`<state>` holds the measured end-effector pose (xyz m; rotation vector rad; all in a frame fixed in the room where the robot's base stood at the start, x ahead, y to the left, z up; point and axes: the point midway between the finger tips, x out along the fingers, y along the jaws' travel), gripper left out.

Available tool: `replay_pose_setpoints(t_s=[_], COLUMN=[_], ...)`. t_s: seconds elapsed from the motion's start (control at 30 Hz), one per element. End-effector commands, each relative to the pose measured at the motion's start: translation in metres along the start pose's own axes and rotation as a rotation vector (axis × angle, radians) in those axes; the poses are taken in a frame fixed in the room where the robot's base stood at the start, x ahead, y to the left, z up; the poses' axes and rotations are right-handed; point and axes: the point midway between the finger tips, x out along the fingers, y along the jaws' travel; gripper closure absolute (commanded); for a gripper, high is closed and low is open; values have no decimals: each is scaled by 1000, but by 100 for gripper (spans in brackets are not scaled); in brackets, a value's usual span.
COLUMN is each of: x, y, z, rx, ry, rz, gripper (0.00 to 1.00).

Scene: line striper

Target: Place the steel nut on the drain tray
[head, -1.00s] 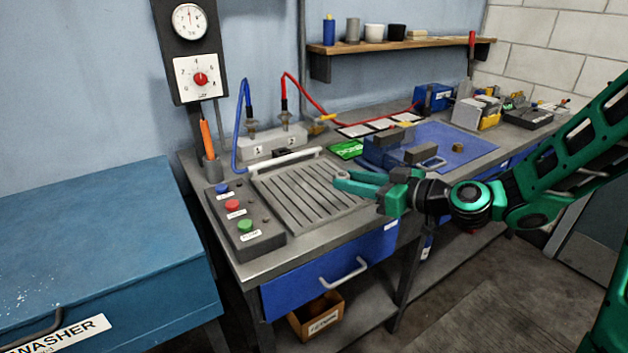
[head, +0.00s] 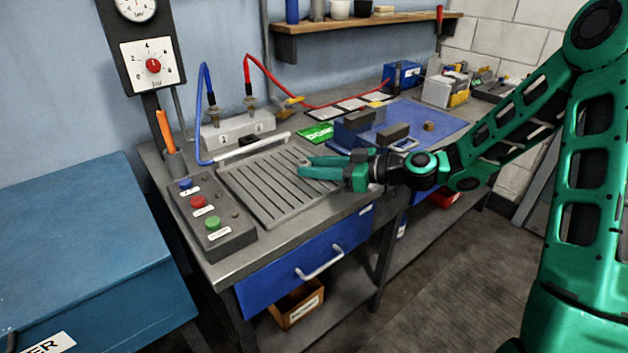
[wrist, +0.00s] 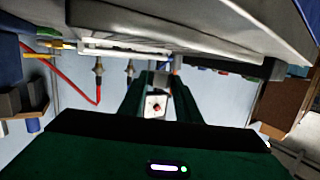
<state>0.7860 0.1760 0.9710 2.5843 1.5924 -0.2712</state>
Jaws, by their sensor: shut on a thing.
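The drain tray (head: 262,197) is a grey slotted plate on the bench, left of my gripper in the head view. My gripper (head: 303,167) reaches in from the right, with its green fingers level and the tips above the tray's right back part. It is shut on the steel nut, which the fingers mostly hide in the head view. In the wrist view, the fingers of my gripper (wrist: 160,82) come close together, with a small greyish piece between the tips, too small to make out well. The gap down to the tray cannot be told.
A button box (head: 210,215) stands left of the tray. A grey block with hose fittings (head: 235,133) and a white bar (head: 252,147) lie behind it. Dark blocks (head: 392,132) and a small brass-coloured piece (head: 428,127) sit on the blue mat (head: 440,118) at right.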

Motion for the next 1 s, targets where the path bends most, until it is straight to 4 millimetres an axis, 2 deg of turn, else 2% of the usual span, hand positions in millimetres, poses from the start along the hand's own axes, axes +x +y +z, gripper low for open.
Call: replay_pose_setpoints(t_s=[0.17,0.5,1.0], x=[1,8,9], y=[9,9,9], z=[7,42,48], rx=[1,2,0], ry=[1,1,1], rz=[1,1,2], gripper=[94,94,94])
